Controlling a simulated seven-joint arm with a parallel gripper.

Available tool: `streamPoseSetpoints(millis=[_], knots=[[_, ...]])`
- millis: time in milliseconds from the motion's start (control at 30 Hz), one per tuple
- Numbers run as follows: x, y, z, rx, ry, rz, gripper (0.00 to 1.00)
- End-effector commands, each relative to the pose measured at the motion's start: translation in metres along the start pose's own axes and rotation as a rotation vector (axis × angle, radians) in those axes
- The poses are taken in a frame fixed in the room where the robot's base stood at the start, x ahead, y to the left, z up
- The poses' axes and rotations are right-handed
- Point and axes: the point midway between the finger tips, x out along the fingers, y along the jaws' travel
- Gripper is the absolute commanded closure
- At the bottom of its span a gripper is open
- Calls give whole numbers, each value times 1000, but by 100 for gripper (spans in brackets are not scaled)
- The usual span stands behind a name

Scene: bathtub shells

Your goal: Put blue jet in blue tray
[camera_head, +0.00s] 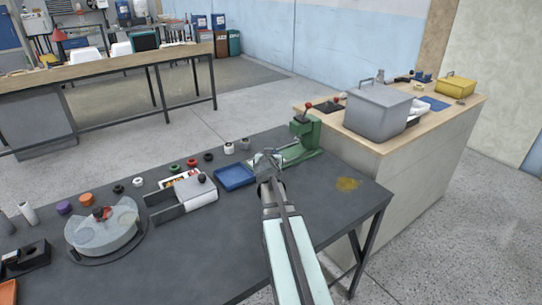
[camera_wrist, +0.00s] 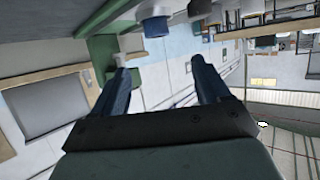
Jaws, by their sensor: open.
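The blue tray (camera_head: 235,177) lies on the dark table, just left of my gripper in the head view. My gripper (camera_head: 269,154) is open and empty above the table, near the green press; its two fingers stand apart in the wrist view (camera_wrist: 160,68). A white piece with a blue end (camera_wrist: 156,22) shows at the top of the wrist view, beyond and apart from the fingers; it may be the blue jet. In the head view two small pale pieces (camera_head: 229,148) stand behind the tray, and no blue on them can be made out.
A green press (camera_head: 303,140) with a red knob stands close right of my gripper. A grey slotted block (camera_head: 184,199), a round grey fixture (camera_head: 102,228) and several small coloured rings are left. A grey lidded box (camera_head: 377,112) sits on the right counter. The table's front right is clear.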

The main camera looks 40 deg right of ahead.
Motion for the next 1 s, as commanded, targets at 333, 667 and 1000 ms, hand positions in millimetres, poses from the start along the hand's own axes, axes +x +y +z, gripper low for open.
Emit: streamPoseSetpoints(millis=[333,667,1000], knots=[[-3,0,0,0,0,0,25],[12,8,-7,151,-51,33,25],[62,37,-31,970,-323,262,25]])
